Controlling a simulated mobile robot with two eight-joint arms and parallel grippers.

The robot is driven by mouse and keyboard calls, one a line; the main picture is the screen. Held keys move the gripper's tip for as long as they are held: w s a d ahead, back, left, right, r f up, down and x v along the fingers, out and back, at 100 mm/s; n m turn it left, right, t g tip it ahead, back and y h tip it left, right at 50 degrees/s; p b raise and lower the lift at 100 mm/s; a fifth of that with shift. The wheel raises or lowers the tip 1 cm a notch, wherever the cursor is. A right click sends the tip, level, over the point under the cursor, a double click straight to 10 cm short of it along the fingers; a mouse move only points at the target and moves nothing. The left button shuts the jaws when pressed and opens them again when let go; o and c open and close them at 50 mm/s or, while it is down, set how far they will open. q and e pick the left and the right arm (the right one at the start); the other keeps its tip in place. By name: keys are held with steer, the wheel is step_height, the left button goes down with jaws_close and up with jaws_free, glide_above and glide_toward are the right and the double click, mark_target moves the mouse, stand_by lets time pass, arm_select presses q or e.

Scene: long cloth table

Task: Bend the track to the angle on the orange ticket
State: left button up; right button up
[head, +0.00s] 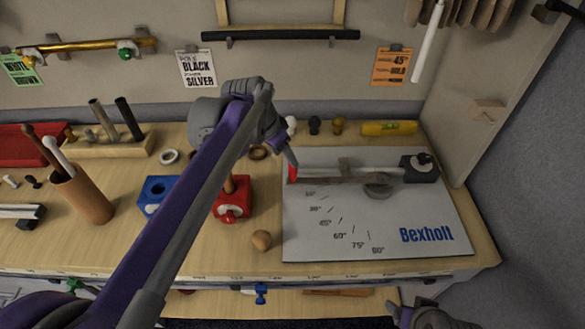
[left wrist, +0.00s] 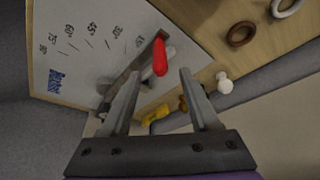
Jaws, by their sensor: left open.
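The orange ticket (head: 391,67) hangs on the back wall at the right and reads 45°, with smaller text below. The white Bexholt board (head: 350,235) lies on the table with a fan of angle marks. The track (head: 325,180) lies along its far side, seemingly straight, with a red end (left wrist: 160,57) at the left and a dark clamp (head: 420,166) at the right. My left gripper (head: 289,157) is open just above the red end; its two fingers (left wrist: 159,78) stand apart, with nothing between them. Part of my right arm (head: 428,315) shows at the bottom edge; its jaws are unclear.
Left of the board stand a red block (head: 233,197), a blue block (head: 156,192) and a small wooden ball (head: 262,240). A yellow level (head: 389,128) lies behind the board. A wooden cup with rods (head: 83,197) stands at the left. The board's front half is clear.

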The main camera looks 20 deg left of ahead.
mark_target(293, 169)
arm_select(q)
steer(key=x, duration=0.8)
steer(key=shift+w+f, duration=0.15)
steer(key=shift+f, duration=0.2)
jaws_close()
stand_by(0.9)
